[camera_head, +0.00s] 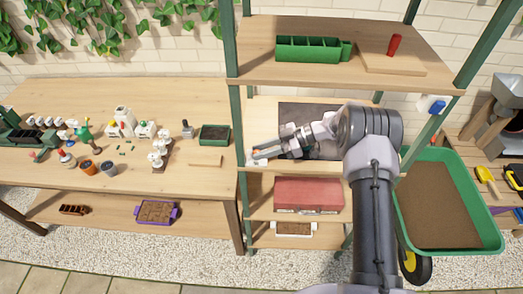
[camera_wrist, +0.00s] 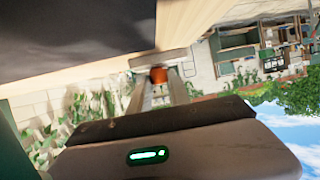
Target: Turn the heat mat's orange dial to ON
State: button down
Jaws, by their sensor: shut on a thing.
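The dark heat mat (camera_head: 306,114) lies on the middle shelf of the green-framed rack; in the wrist view a large dark surface, likely the mat (camera_wrist: 70,35), fills the upper left. The orange dial (camera_wrist: 158,75) shows in the wrist view on a pale housing (camera_wrist: 162,62) at the shelf's edge. My gripper (camera_wrist: 157,85) has its two fingers either side of the dial and is shut on it. In the head view my gripper (camera_head: 262,154) reaches left over the mat to the shelf's left front corner. The dial is hidden there, and its setting cannot be read.
A green rack post (camera_head: 237,130) stands close left of my gripper. The upper shelf (camera_head: 300,75) above holds a green planter (camera_head: 308,48). A red box (camera_head: 308,193) sits on the shelf below. The potting bench (camera_head: 200,178) stands at left.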

jog(key=c, duration=1.5)
grip_release()
jog(key=p+v, duration=0.2)
jog(key=v, duration=1.5)
jog(key=shift+d, duration=0.2)
jog(key=shift+r, duration=0.1)
